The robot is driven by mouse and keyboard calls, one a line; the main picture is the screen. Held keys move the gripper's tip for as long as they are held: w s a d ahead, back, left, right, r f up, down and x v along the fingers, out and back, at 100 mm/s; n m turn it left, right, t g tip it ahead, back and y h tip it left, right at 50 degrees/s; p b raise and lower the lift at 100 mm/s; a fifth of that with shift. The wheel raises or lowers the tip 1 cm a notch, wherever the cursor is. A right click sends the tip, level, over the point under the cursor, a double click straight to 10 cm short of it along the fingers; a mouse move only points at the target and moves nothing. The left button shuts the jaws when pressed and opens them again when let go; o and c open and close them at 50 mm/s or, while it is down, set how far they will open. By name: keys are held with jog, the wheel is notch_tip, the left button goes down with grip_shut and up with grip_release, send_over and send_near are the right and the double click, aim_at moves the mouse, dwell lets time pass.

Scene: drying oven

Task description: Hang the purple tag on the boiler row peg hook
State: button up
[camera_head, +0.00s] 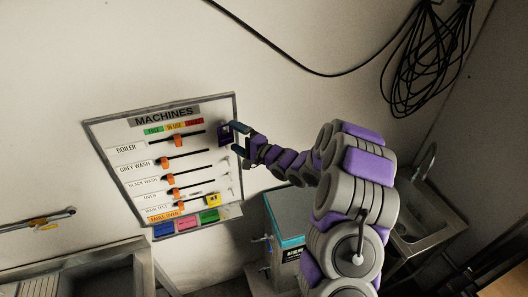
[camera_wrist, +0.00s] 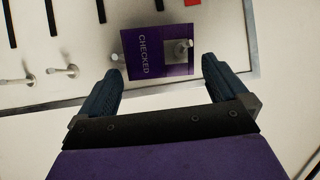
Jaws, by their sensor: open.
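The purple tag (camera_head: 224,134), marked CHECKED in the wrist view (camera_wrist: 141,58), is at the right end of the boiler row on the MACHINES board (camera_head: 143,125). In the wrist view the boiler row peg hook (camera_wrist: 183,47) shows inside the tag's square opening, and the tag appears to hang around it. My gripper (camera_head: 240,139) is open just right of the tag. In the wrist view my gripper's fingers (camera_wrist: 160,72) stand apart on either side of the tag's near end, with no visible grip on it.
Other peg hooks (camera_wrist: 70,70) run along the lower rows; one lies close to the tag's edge. A yellow tag (camera_head: 213,199) is at the lowest row. Coloured tags (camera_head: 187,223) sit in the bottom tray. A sink (camera_head: 416,228) stands right, and a cable coil (camera_head: 425,65) hangs above.

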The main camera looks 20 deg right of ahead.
jog(key=b+v, duration=0.2)
jog(key=v, duration=1.3)
notch_tip(320, 180, down, 7)
jog(key=w+d+n+g+h+b, duration=0.2)
jog(key=n+h+b, duration=0.1)
jog(key=h+b, duration=0.35)
jog(key=s+d+f+n+g+h+b, duration=0.2)
jog(key=s+f+g+h+b, duration=0.3)
jog(key=s, duration=0.3)
jog(key=s+a+f+n+g+b, duration=0.2)
jog(key=s+a+g+b, duration=0.1)
jog(key=s, duration=0.8)
jog(key=s+a+f+n+g+y+b, duration=0.1)
jog(key=s+a+f+n+g+b, duration=0.1)
jog(key=s+a, duration=0.4)
jog(key=s+a+f+n+g+b, duration=0.2)
jog(key=s+a+g+b, duration=0.3)
jog(key=s, duration=1.2)
jog(key=shift+a+f+b, duration=0.15)
jog(key=shift+f+b, duration=0.5)
jog(key=shift+b, duration=0.05)
jog(key=shift+s+y, duration=0.1)
jog(key=shift+y, duration=0.15)
